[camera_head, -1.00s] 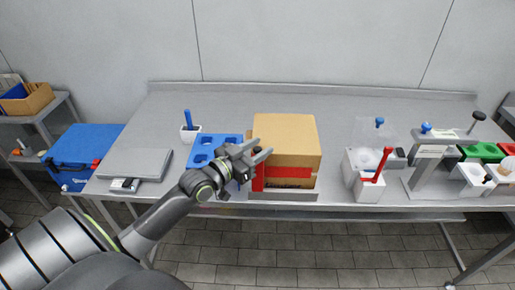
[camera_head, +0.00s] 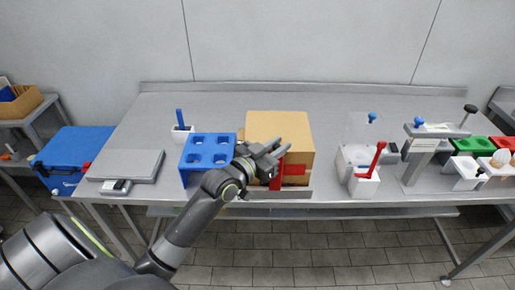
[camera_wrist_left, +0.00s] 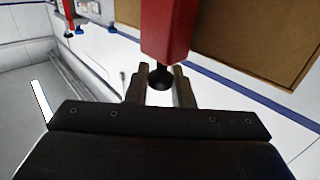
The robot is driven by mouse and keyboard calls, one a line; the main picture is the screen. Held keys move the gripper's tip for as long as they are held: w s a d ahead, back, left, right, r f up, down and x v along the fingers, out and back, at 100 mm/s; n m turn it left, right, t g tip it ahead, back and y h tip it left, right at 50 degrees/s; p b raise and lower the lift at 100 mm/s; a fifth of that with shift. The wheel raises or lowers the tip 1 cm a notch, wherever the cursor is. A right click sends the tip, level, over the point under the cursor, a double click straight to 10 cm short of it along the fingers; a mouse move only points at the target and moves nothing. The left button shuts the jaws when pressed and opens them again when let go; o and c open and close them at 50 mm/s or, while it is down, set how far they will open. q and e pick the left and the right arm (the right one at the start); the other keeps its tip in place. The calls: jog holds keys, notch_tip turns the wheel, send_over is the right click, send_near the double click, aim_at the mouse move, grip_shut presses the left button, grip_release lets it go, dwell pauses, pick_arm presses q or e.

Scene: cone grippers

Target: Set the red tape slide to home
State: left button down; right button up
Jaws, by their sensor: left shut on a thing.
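The red tape slide (camera_head: 277,182) stands at the front face of a cardboard box (camera_head: 280,125), over a grey rail (camera_head: 250,195) along the box's front. My left gripper (camera_head: 279,151) is shut on the slide's dark knob. In the left wrist view the red slide (camera_wrist_left: 167,30) hangs in from the top, and its black round knob (camera_wrist_left: 160,77) sits between my two fingertips (camera_wrist_left: 159,88). The gripper and wrist hide part of the slide and the box's left front. My right gripper is not in view.
A blue rack with holes (camera_head: 209,151) stands just left of my gripper. A flat grey scale (camera_head: 127,166) is further left. A white holder with a red lever (camera_head: 364,187) is to the right, then a grey stand (camera_head: 420,155). The table's back is clear.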

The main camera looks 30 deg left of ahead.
pick_arm(q)
jog(key=w+d+b, duration=0.1)
jog(key=w+d, duration=0.3)
jog(key=d, duration=0.3)
jog(key=shift+w+d, duration=0.35)
jog(key=c, duration=1.6)
grip_release()
jog(key=o, duration=0.3)
jog(key=shift+w+d, duration=0.15)
jog(key=shift+d, duration=0.1)
jog(key=shift+a, duration=0.15)
